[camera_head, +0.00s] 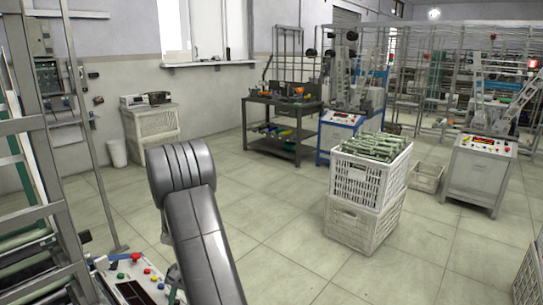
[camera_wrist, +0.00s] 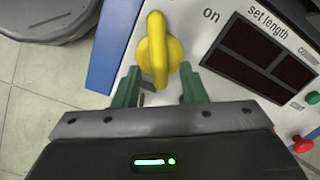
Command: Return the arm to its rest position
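In the wrist view, my gripper (camera_wrist: 160,83) has its two green fingers apart, with a gap between them. A yellow knob (camera_wrist: 152,48) on the control panel lies just past and between the fingertips. I cannot tell whether either finger touches it. The knob's lower end points toward the gap. In the head view, my arm (camera_head: 190,200) is bent over at the lower middle, and my gripper is hidden there. The control panel (camera_head: 155,272) shows at the lower left, partly behind my arm.
The panel has dark displays (camera_wrist: 260,52) and a red button (camera_wrist: 302,145). A machine frame (camera_head: 40,125) stands close on the left. Stacked white crates (camera_head: 355,187) stand to the right, with a dark workbench (camera_head: 257,135) behind. Tiled floor (camera_head: 285,225) lies clear between the arm and the crates.

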